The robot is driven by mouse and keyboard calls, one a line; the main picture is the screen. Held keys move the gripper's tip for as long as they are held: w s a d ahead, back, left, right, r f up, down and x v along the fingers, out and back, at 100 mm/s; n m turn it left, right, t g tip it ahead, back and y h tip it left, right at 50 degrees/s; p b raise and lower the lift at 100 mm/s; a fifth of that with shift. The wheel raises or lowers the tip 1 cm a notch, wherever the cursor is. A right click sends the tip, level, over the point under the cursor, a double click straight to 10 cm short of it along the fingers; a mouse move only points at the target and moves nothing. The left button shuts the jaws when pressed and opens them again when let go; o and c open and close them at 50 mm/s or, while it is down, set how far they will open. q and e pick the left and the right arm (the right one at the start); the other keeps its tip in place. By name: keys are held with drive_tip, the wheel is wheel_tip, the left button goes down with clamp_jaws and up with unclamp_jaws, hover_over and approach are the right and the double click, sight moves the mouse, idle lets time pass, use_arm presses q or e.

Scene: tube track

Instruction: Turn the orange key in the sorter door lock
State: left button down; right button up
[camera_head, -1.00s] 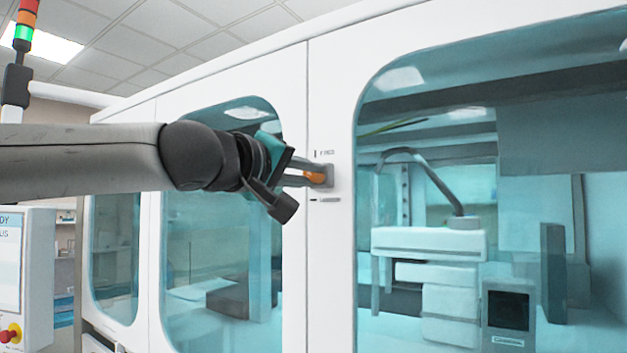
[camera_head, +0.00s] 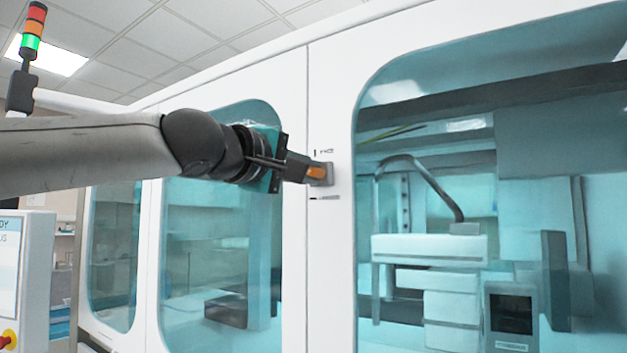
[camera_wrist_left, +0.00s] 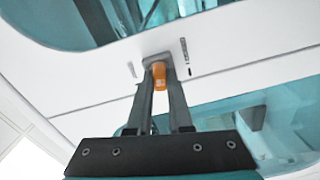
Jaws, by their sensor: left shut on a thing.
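The orange key (camera_head: 316,173) sits in the grey lock (camera_head: 328,174) on the white sorter door frame, between two windows. My left gripper (camera_head: 312,173) reaches in from the left and is shut on the key. In the left wrist view the two fingers (camera_wrist_left: 159,80) lie on either side of the orange key (camera_wrist_left: 159,74), with the grey lock (camera_wrist_left: 157,60) just beyond. Small dark marks (camera_head: 324,197) show above and below the lock. My right gripper is not in view.
A large teal window (camera_head: 500,150) fills the right, with white equipment behind it. A smaller window (camera_head: 215,270) lies under my left arm. A signal tower (camera_head: 33,30) and a panel with a red button (camera_head: 8,338) stand at the left.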

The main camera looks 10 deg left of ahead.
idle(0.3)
use_arm(q)
drive_tip(key=shift+n+b, duration=0.5)
drive_tip(key=shift+n, duration=0.2)
drive_tip(key=c, duration=0.7)
unclamp_jaws()
drive_tip(key=shift+c, duration=0.2)
drive_tip(key=shift+s, duration=0.1)
drive_tip(key=b+v, duration=0.1)
drive_tip(key=v, duration=1.4)
drive_tip(key=shift+b, duration=0.3)
